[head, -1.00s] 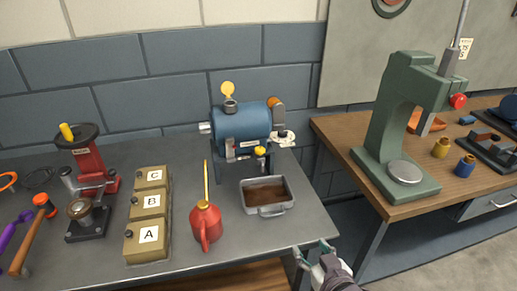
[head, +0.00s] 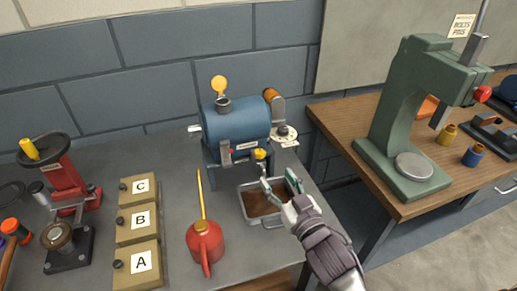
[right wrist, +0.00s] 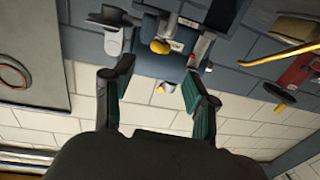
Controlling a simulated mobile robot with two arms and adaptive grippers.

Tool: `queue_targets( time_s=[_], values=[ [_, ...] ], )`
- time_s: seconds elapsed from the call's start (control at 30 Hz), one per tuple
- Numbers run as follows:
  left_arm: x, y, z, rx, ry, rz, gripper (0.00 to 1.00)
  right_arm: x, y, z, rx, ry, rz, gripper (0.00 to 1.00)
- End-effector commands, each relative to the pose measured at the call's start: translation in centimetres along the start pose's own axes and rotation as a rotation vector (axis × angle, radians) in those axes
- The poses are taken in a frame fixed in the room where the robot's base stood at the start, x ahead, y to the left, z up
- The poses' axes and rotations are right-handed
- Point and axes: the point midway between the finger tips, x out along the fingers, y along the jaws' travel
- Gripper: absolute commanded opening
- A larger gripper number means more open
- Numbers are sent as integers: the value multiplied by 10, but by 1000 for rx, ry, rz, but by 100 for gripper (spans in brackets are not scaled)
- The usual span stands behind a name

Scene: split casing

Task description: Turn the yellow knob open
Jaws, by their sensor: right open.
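The yellow knob (head: 260,154) sits low on the front of the blue drum-shaped casing (head: 235,126), at its right side. It also shows in the right wrist view (right wrist: 160,47), beyond the fingertips and apart from them. My right gripper (head: 279,180) is open and empty, in front of and a little below the knob, above the metal tray. In the right wrist view its two fingers (right wrist: 158,72) are spread wide with nothing between them. My left gripper is not in view.
The metal tray (head: 250,213) stands below the casing. A red oil can (head: 205,243) with a tall spout stands left of it. Boxes marked A, B and C (head: 157,256) stand further left. A green press (head: 372,150) stands on the wooden table at right.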

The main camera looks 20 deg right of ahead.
Motion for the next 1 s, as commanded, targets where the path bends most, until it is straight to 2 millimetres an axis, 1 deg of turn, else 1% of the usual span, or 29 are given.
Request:
queue_targets(
  time_s=[0.03, 0.1, 0.2, 0.33, 0.5, 0.57, 0.67, 0.93, 0.97, 1.0],
  values=[
    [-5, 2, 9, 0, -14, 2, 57, 12, 0, -4, -1, 3, 1, 57],
    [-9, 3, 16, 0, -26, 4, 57, 28, 0, -4, -1, 3, 1, 57],
    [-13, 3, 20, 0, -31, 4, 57, 50, 0, -3, 1, 1, 1, 57],
    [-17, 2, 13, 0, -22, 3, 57, 75, 0, -3, -1, 1, 1, 57],
    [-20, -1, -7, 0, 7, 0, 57, 98, 0, -1, -1, 0, 0, 57],
    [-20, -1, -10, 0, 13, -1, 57, 103, 0, -1, -1, 0, 0, 57],
    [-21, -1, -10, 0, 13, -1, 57, 108, 0, 0, 0, -1, 1, 57],
    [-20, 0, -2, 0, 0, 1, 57, 109, 0, 0, 0, -1, 1, 57],
    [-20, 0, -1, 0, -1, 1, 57, 109, 0, 0, 0, -1, 1, 56],
    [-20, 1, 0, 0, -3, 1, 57, 109, 0, 0, 0, -1, 1, 49]
  ],
)
